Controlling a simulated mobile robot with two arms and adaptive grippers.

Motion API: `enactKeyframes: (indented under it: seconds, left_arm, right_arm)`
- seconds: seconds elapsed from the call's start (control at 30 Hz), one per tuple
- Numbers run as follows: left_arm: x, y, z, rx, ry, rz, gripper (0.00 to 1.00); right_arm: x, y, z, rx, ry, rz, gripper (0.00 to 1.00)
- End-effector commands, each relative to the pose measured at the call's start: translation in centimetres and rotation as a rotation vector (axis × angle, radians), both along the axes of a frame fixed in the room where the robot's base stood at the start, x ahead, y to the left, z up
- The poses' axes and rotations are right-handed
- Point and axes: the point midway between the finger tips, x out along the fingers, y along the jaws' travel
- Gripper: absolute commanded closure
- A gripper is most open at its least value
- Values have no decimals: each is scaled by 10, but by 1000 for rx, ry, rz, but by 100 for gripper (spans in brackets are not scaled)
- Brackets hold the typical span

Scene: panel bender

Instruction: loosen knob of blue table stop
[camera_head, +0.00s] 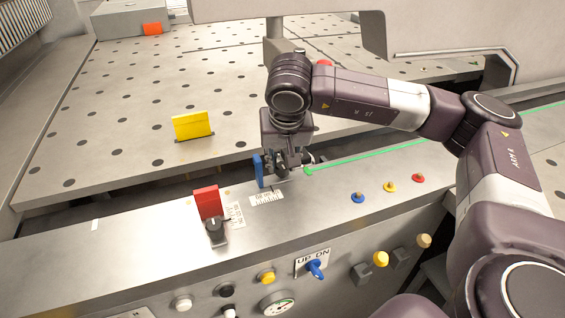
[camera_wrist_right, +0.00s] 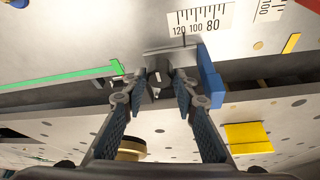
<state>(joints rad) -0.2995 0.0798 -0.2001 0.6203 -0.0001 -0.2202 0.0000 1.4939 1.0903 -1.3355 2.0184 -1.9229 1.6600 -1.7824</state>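The blue table stop (camera_head: 259,171) stands upright on the front rail. In the right wrist view its blue plate (camera_wrist_right: 210,77) is just right of the fingers, fixed to a grey block (camera_wrist_right: 172,50) beside a printed scale. My right gripper (camera_head: 286,166) points down at this stop. In the right wrist view its two fingers (camera_wrist_right: 160,82) straddle a small dark knob (camera_wrist_right: 158,92) on the block. The fingertips are very near its sides, but I cannot tell whether they press on it. In the head view the gripper hides the knob. My left gripper is not in view.
A red stop (camera_head: 207,203) with a black knob (camera_head: 215,229) stands left on the rail. A yellow stop (camera_head: 192,125) is on the perforated table (camera_head: 110,120). A green strip (camera_head: 380,152) runs right. Coloured buttons (camera_head: 389,187) and a blue switch (camera_head: 315,268) are in front.

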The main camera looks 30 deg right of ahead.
Motion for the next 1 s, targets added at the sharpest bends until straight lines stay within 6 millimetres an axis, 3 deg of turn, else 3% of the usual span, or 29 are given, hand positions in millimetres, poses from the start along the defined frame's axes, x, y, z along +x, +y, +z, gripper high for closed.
enactKeyframes:
  seconds: [0.1, 0.63, 1.0]
  left_arm:
    - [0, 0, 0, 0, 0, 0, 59]
    - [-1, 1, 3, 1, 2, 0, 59]
    - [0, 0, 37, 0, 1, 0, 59]
  right_arm:
    - [0, 0, 0, 0, 1, 0, 59]
    - [-1, 1, 0, 0, 5, -20, 59]
    - [1, 2, 5, 0, 6, -314, 59]
